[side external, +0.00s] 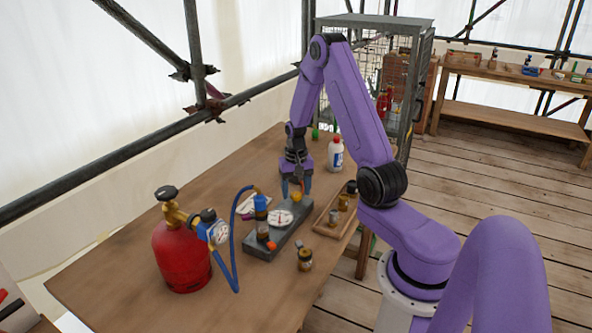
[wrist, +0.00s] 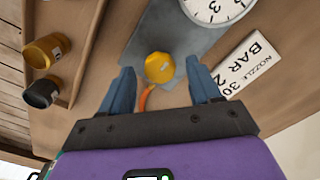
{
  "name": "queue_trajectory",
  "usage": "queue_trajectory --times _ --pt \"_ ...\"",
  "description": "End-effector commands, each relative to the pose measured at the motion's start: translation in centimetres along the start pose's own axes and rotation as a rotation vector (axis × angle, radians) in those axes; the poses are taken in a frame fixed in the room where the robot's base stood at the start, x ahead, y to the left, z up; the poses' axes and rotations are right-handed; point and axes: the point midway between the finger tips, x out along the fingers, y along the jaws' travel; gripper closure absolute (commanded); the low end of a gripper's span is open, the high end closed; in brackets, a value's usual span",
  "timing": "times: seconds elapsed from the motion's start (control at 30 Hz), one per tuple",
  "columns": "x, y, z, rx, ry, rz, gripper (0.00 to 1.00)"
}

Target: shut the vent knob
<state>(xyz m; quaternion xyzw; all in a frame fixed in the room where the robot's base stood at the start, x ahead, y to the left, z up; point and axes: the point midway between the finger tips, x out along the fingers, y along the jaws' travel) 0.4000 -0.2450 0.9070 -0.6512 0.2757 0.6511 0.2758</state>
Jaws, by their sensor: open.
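A round yellow knob (side external: 296,197) sits at the far end of a grey block (side external: 259,240) on the wooden table. I see no label naming it the vent knob. In the wrist view the yellow knob (wrist: 159,67) lies between my two blue fingers, with a gap on each side. An orange curved piece (wrist: 145,99) shows beside it, partly hidden by my gripper. My gripper (side external: 296,186) is open and points down over the knob; its exact height above it is hard to tell. A white dial (side external: 280,219) is on the block's middle.
A red gas bottle (side external: 181,257) with a gauge and blue hose (side external: 233,262) stands near left. A wooden tray (side external: 326,228) with small jars lies right of the block. A white bottle (side external: 336,153) stands behind.

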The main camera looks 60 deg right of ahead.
Motion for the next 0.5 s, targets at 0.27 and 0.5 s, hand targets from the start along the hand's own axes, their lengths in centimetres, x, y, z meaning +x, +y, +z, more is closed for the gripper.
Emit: queue_trajectory --times 0.27,0.5 --pt "-4.4 0.0 -0.1 0.001 0.007 -0.002 0.37" --pt "-9.5 -0.1 -0.1 0.000 0.008 -0.002 0.37"
